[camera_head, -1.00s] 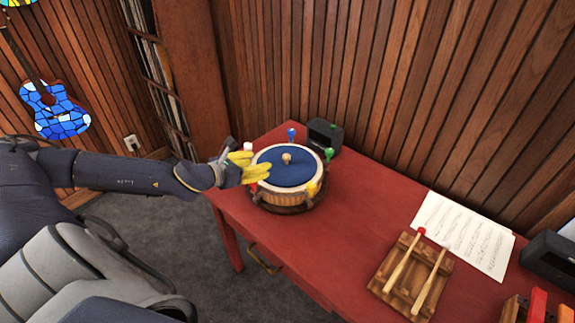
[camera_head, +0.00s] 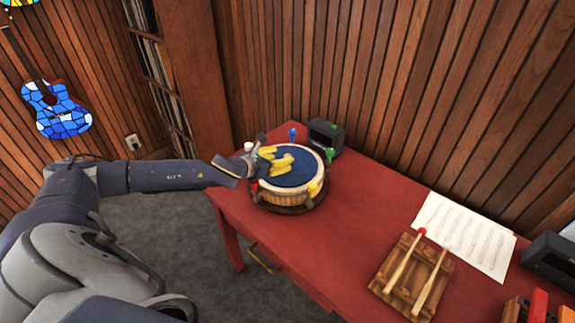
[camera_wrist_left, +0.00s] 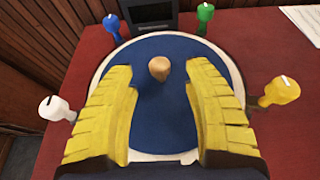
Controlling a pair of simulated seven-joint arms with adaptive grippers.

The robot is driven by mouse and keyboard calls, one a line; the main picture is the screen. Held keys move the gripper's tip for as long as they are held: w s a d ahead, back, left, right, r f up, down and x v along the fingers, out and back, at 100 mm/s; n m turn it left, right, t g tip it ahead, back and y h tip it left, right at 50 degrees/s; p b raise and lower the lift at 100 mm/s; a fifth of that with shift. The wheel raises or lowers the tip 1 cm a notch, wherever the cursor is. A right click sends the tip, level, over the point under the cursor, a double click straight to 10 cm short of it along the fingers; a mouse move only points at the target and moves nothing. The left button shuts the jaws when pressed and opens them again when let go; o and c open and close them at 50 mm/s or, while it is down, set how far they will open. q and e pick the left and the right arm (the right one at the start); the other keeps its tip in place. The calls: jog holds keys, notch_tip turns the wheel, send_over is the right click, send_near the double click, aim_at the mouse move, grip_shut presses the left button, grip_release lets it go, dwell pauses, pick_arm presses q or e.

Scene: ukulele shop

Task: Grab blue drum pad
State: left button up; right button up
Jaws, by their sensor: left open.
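The blue drum pad (camera_head: 303,174) is a round blue top with a pale rim on a wooden drum, standing on the red table. A small wooden knob (camera_wrist_left: 159,68) sticks up from its middle. My left gripper (camera_head: 287,160) is over the pad, its yellow fingers open. In the left wrist view the pad (camera_wrist_left: 165,120) lies below the fingers, and the knob is between and just beyond the fingertips (camera_wrist_left: 160,66). My right gripper is not in view.
Coloured pegs ring the drum: blue (camera_head: 292,134), green (camera_head: 329,155), yellow (camera_head: 312,187), white (camera_wrist_left: 55,108). A dark box (camera_head: 324,136) stands behind it. A wooden rack with mallets (camera_head: 412,275) and sheet music (camera_head: 465,235) lie to the right on the red table (camera_head: 350,215).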

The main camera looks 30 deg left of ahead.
aim_at(287, 156)
pick_arm(q)
jog(key=shift+x, duration=2.25)
jog(key=shift+f, duration=0.1)
jog(key=shift+c, duration=0.5)
grip_shut()
